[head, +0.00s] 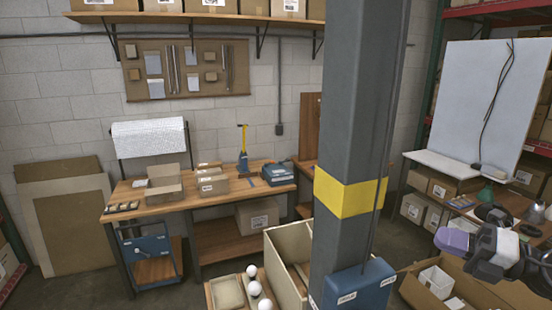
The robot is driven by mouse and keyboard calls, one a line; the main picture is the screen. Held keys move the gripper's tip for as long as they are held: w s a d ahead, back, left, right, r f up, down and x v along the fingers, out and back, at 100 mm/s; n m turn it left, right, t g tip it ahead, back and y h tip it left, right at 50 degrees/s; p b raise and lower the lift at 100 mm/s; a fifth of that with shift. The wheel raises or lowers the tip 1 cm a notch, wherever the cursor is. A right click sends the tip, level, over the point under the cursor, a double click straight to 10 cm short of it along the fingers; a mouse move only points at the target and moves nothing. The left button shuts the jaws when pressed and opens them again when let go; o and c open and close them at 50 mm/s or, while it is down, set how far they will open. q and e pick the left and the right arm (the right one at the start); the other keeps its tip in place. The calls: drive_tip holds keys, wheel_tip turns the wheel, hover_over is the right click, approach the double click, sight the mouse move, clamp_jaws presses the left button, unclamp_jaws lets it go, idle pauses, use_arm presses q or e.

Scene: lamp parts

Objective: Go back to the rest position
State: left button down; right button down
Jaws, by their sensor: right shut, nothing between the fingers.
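My right arm enters at the right edge, with white, black and purple links. My left gripper and left arm are out of view.
A grey post with a yellow band (349,196) blocks the middle. White balls (254,288) sit in a tray at the bottom. A wooden workbench (180,199) holds boxes. A white panel (480,100) stands on the right-hand bench. An open cardboard box (415,292) lies below my right arm.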

drive_tip(key=d+r+m+t+h, duration=0.3)
drive_tip(key=r+m+t+h, duration=0.35)
drive_tip(key=m, duration=0.25)
drive_tip(key=d+r+m+t+h, duration=0.4)
drive_tip(key=r+m+t+h, duration=0.1)
drive_tip(key=m+t+h, duration=0.3)
drive_tip(key=s+a+f+m+g+h+p, duration=0.15)
drive_tip(key=s+a+f+m+g, duration=0.3)
drive_tip(key=f, duration=0.45)
drive_tip(key=s+a+f+m+g+p, duration=0.25)
drive_tip(key=a+f+m+g, duration=0.2)
drive_tip(key=f, duration=0.55)
drive_tip(key=s+a+f+m+g+h+p, duration=0.1)
drive_tip(key=s+a+f+m+g+p, duration=0.25)
drive_tip(key=f, duration=0.55)
drive_tip(key=s+a+f+m+g+y+p, duration=0.1)
drive_tip(key=s+a+f+g+p, duration=0.1)
drive_tip(key=s+f, duration=0.6)
drive_tip(key=s+a+f+m+g+y+p, duration=0.1)
drive_tip(key=s+a+f+g, duration=0.3)
drive_tip(key=s, duration=1.2)
wheel_tip(320, 180, down, 6)
drive_tip(key=g, duration=0.3)
drive_tip(key=shift+s+r+p, duration=0.25)
drive_tip(key=shift+s+p, duration=0.1)
